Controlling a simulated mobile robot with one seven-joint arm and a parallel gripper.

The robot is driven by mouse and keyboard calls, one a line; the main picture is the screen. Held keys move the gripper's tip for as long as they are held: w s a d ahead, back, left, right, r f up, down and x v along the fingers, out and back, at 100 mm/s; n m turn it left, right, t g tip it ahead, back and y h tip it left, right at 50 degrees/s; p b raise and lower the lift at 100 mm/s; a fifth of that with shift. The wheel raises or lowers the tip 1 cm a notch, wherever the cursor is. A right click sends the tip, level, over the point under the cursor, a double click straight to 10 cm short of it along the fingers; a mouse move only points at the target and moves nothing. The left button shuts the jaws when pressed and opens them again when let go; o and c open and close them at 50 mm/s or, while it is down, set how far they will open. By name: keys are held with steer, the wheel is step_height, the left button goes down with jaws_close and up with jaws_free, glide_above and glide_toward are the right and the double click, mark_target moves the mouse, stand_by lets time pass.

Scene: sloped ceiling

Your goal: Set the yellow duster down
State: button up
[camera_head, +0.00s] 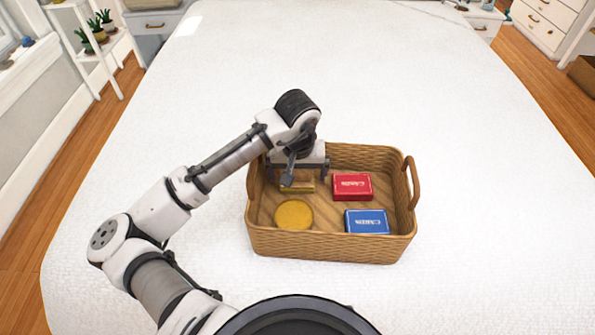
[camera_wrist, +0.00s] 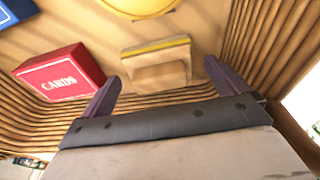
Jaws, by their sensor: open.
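The yellow duster (camera_head: 297,188) lies on the floor of the wicker basket (camera_head: 330,246), near its back left. In the wrist view the duster (camera_wrist: 157,64) is a tan block with a yellow strip along one edge. My gripper (camera_head: 297,180) is inside the basket, pointing down over the duster. In the wrist view my gripper (camera_wrist: 162,80) is open, with a finger to either side of the duster and a visible gap at each. I cannot tell how high the fingertips are above the basket floor.
The basket also holds a yellow round thing (camera_head: 293,214), a red card box (camera_head: 352,187) and a blue card box (camera_head: 366,221). Its woven walls rise close around my gripper. The white bed (camera_head: 480,150) around the basket is clear.

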mark_target(298, 187)
step_height(298, 187, up, 12)
steer(key=s, duration=0.1)
steer(key=shift+s+r, duration=0.15)
steer(key=shift+s, duration=0.25)
stand_by(0.4)
